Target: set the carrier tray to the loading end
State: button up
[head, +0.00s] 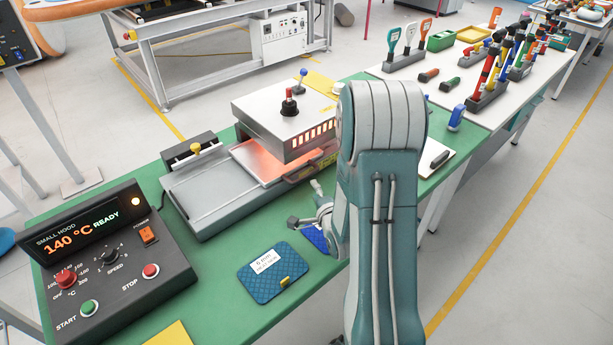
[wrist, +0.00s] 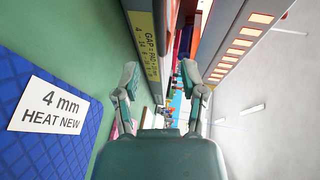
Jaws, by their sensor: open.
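The heating machine (head: 215,195) stands on the green bench with a raised hood (head: 285,110) at its right part. A flat tray (head: 256,166), apparently the carrier tray, shows lit orange and lies partly under the hood. The grey bed to its left is bare, up to a dark end block with a yellow knob (head: 195,148). My gripper (head: 306,205) is open and empty in front of the machine, partly hidden by my arm. In the wrist view my gripper (wrist: 160,75) has its fingers apart, beside a strip with a yellow gap label (wrist: 147,45). The tray cannot be made out there.
A dark control box (head: 105,260) reads 140 °C READY. A blue labelled pad (head: 272,272) lies on the bench front; a blue pad in the wrist view (wrist: 45,110) reads 4 mm HEAT NEW. Another blue piece (head: 314,238) lies by my gripper. A white tool table (head: 440,90) adjoins right.

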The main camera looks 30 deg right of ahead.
aim_at(307, 174)
jog(key=x, duration=0.8)
jog(key=shift+w, duration=0.25)
grip_shut()
